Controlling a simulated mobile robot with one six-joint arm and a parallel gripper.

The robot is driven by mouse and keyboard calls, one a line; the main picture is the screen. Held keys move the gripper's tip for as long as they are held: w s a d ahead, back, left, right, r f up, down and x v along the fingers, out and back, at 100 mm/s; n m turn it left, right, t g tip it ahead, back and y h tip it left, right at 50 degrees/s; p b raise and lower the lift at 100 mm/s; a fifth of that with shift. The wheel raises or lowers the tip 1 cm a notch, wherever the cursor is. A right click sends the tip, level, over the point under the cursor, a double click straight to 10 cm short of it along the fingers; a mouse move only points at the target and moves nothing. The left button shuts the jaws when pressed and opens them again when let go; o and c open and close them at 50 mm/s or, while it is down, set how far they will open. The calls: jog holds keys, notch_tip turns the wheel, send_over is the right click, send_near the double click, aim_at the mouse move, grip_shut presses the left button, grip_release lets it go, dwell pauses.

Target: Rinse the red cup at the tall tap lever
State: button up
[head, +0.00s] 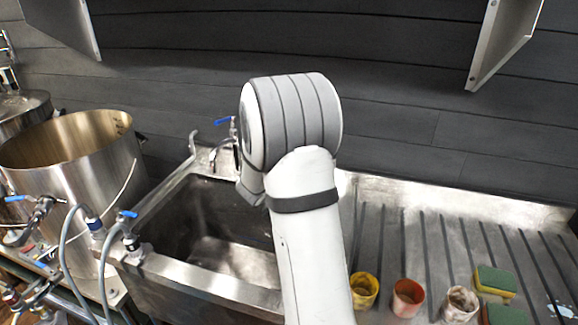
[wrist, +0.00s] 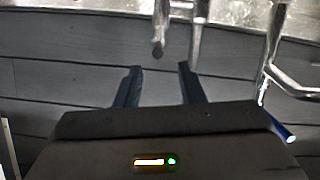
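The red cup (head: 408,297) stands on the ribbed drainboard right of the sink, between a yellow cup (head: 364,290) and a whitish cup (head: 460,303). A metal tap (head: 222,150) with a blue lever (head: 222,121) stands at the back of the sink, partly hidden by my arm. In the wrist view, metal tap pipes (wrist: 278,55) and a blue lever end (wrist: 282,132) show at the right. My gripper (wrist: 161,68) is open, with nothing between its fingers, near the tap. My arm hides it in the head view.
The steel sink (head: 205,280) looks empty in its visible part. Green-and-yellow sponges (head: 495,281) lie right of the cups. A large steel pot (head: 75,165) and hoses with blue-handled valves (head: 128,214) stand at the left. Metal panels (head: 505,40) hang above.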

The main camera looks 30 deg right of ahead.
jog(key=x, duration=0.8)
jog(key=shift+s, duration=0.15)
grip_shut()
dwell(0.4)
